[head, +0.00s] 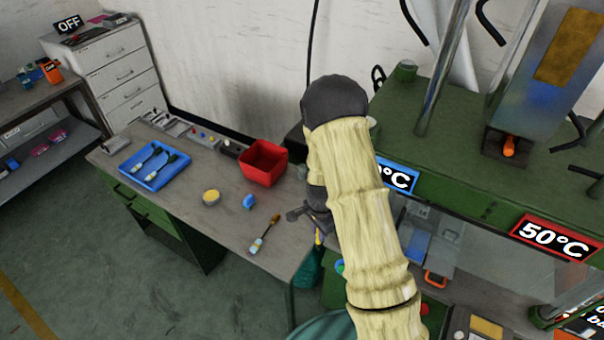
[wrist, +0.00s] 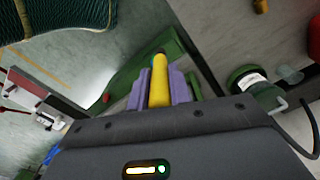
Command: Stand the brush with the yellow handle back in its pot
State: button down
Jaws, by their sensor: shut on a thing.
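My gripper (wrist: 162,88) is shut on the yellow handle (wrist: 159,80) of a brush, with purple finger pads on both sides of it. In the head view my gripper (head: 318,218) is beside the right edge of the grey table, partly hidden by my covered arm. A bit of yellow handle (head: 317,237) shows just below it. The brush's bristles cannot be made out. A dark green round container with a white label (wrist: 250,80) stands right of the gripper in the wrist view, apart from the handle. I cannot tell whether it is the brush's pot.
The grey table (head: 228,232) holds another brush (head: 264,236), a blue tray (head: 137,172) with brushes, a red bin (head: 264,163), a yellow round item (head: 211,197) and a blue item (head: 249,202). A green press (head: 470,178) stands right.

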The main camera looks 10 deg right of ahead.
notch_tip(320, 180, down, 13)
jog(key=d+n+b, duration=0.1)
jog(key=n+b, duration=0.9)
jog(key=n, duration=0.3)
jog(key=shift+w+d, duration=0.3)
jog(key=shift+d, duration=0.1)
